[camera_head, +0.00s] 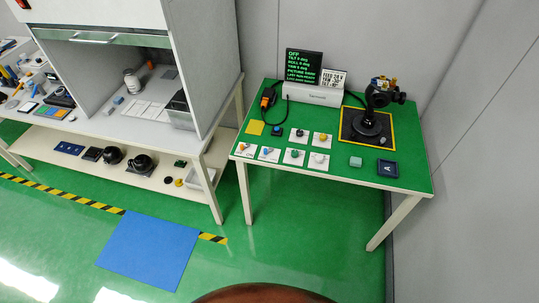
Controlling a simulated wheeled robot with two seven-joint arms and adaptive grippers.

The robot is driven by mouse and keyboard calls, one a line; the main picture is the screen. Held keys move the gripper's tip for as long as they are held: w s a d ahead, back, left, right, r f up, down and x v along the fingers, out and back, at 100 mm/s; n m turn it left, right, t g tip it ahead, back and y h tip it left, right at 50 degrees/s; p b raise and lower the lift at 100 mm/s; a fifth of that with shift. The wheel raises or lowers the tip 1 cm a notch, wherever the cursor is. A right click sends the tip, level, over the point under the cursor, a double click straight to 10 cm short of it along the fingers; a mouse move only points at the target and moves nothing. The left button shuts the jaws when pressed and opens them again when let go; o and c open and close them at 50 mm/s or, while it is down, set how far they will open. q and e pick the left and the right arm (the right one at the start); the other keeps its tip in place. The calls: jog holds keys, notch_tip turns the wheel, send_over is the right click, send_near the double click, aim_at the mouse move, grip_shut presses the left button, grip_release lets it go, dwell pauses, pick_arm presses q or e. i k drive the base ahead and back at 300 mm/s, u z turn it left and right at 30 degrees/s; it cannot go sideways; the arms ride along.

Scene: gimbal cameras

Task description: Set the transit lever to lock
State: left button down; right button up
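A black gimbal camera (383,92) with some orange-yellow parts stands upright at the back right of the green-topped table (345,178). Its round black base (368,122) rests on a dark pad with a yellow border (390,144). A small grey piece (382,141) lies at the pad's front. The transit lever is too small to tell apart at this distance, so its position cannot be read. A black screen with green text (303,66) stands behind a white box (314,94) to the left of the gimbal. Neither of my grippers is in view.
Several white cards with coloured knobs (293,157) cover the table's front left. A green block (355,161) and a dark tray marked A (387,169) sit front right. A cabinet bench (130,60) stands left. Green floor with a blue mat (148,250) is open in front.

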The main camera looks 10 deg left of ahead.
aim_at(265, 152)
jog(key=k, duration=1.3)
jog(key=u, duration=0.85)
jog(key=i, duration=0.75)
jog(key=u, duration=0.45)
jog(key=i, duration=0.75)
jog(key=z, duration=0.3)
